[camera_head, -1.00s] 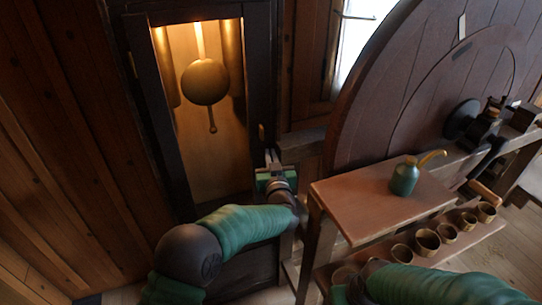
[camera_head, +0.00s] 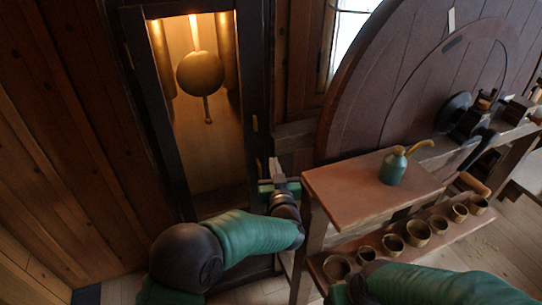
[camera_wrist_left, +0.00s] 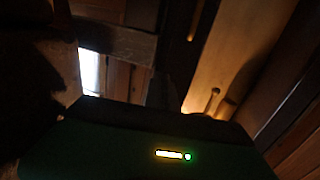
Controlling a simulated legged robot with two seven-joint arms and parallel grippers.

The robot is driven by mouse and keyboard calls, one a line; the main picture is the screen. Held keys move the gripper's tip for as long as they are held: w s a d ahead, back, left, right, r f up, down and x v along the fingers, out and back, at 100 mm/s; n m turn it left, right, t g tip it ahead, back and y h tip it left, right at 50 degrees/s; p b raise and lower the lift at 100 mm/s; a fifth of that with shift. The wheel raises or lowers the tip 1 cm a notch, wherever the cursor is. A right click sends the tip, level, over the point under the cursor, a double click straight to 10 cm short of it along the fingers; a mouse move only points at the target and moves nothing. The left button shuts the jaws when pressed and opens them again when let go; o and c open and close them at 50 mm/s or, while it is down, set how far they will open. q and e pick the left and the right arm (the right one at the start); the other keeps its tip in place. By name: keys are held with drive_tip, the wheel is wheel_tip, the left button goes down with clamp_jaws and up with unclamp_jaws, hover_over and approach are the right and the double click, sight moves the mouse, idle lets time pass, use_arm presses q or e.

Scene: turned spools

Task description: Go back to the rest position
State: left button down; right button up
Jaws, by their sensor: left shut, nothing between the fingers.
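My left gripper (camera_head: 276,168) is shut and empty. In the head view it is in front of the lower right side of the tall clock case (camera_head: 165,110), just left of the small wooden table (camera_head: 335,190). I cannot tell whether it touches either one. My left arm comes in from the bottom left in a green sleeve. The left wrist view is dark and shows the gripper's body with a lit strip, and the clock's pendulum rod beyond.
A green oil can (camera_head: 393,168) with a brass spout stands on the table. A big round wooden disc (camera_head: 400,80) and a lathe-like bench (camera_head: 470,140) are behind. The clock's round pendulum (camera_head: 201,72) hangs in its lit case.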

use_arm(q)
drive_tip(key=s+a+f+g+p, duration=0.2)
drive_tip(key=s+a+g, duration=0.3)
drive_tip(key=s+a, duration=0.3)
drive_tip(key=s+a+f+g+p, duration=0.1)
drive_tip(key=s+a+g, duration=0.4)
drive_tip(key=s, duration=1.1)
drive_tip(key=s+a+f+g+h+p, duration=0.1)
drive_tip(key=s+a+g+p, duration=0.3)
drive_tip(key=s+a, duration=0.7)
drive_tip(key=shift+s+f+m+g, duration=0.4)
drive_tip(key=shift+s+f+g, duration=0.15)
drive_tip(key=shift+f, duration=0.25)
use_arm(e)
drive_tip(key=w+v, duration=0.1)
drive_tip(key=v, duration=0.6)
drive_tip(key=shift+d+r, duration=0.2)
drive_tip(key=shift+r, duration=0.05)
use_arm(q)
drive_tip(key=shift+a, duration=0.35)
use_arm(e)
drive_tip(key=shift+a, duration=0.25)
use_arm(q)
drive_tip(key=shift+w+d, duration=0.1)
drive_tip(key=shift+d, duration=0.05)
use_arm(e)
drive_tip(key=shift+d, duration=0.15)
drive_tip(key=shift+c, duration=0.3)
